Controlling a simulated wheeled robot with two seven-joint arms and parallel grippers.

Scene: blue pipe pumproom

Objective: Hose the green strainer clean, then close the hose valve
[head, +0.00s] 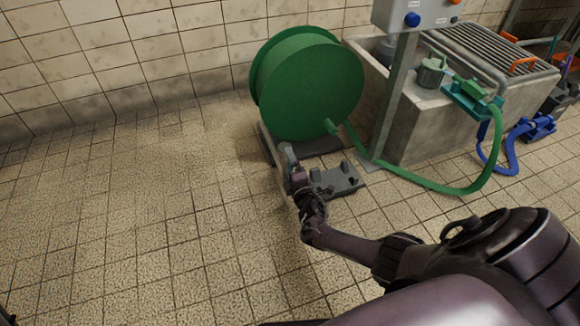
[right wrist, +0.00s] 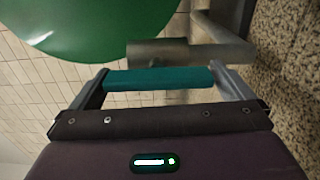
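My right gripper (head: 289,163) is low by the floor in front of the green hose reel (head: 310,85). In the right wrist view (right wrist: 158,75) a teal handle (right wrist: 158,79) spans the gap between its two fingers, its ends against them. A grey metal pipe fitting (right wrist: 185,52) is just behind the handle. The green hose (head: 430,185) runs from the reel across the floor and up to a green piece on a teal holder (head: 470,103) at the basin edge. A grey-green canister (head: 431,72) stands beside it; I cannot tell whether it is the strainer. My left gripper is not visible.
A concrete basin (head: 415,125) with a metal grate (head: 480,45) stands at the right. A control box (head: 415,14) is on a post before it. A blue hose (head: 508,160) and holder lie further right. The tiled floor at left is clear.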

